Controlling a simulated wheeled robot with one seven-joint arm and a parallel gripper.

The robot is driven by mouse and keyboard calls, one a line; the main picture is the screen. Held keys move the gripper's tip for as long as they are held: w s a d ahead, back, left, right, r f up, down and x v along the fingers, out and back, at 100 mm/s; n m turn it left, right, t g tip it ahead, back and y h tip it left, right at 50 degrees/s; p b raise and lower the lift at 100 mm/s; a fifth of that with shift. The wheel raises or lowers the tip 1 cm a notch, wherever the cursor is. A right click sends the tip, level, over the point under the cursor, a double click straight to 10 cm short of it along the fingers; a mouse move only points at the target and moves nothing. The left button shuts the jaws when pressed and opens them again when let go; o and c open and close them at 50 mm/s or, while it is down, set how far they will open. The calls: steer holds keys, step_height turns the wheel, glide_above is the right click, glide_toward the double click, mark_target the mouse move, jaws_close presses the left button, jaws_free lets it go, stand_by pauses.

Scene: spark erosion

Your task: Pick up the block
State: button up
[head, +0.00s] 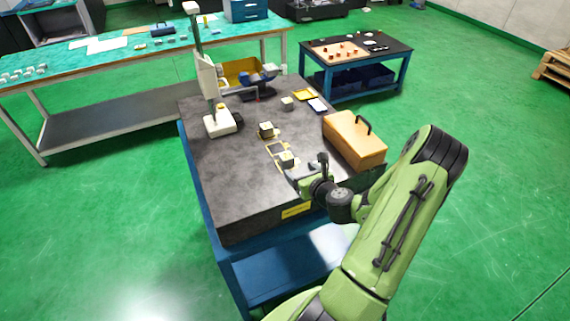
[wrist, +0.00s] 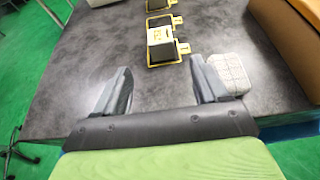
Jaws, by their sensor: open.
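A small pale grey block (wrist: 160,36) with a dark, yellow-marked near face stands at the nearest yellow outline in the wrist view. In the head view this block (head: 287,158) is on the dark-topped table (head: 225,180), just beyond my gripper (head: 296,172). In the wrist view my gripper (wrist: 161,68) is open and empty, its fingers apart and the block ahead of the gap. A second block (head: 266,129) stands at the far outline, and a third (head: 288,103) further back. The outline between the first two is empty.
A pale rounded piece (wrist: 229,72) lies close beside my right finger. An orange toolbox (head: 354,138) with a dark handle stands to the right. A white upright instrument (head: 218,121) stands at the left, and a yellow bin (head: 240,72) at the back. The table's left front is clear.

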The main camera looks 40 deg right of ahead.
mark_target(289, 161)
steer(key=p+x, duration=0.1)
steer(key=x, duration=0.9)
steer(key=shift+d, duration=0.1)
steer(key=shift+s, duration=0.2)
steer(key=shift+c, duration=0.6)
steer(key=c, duration=1)
steer(key=shift+c, duration=0.2)
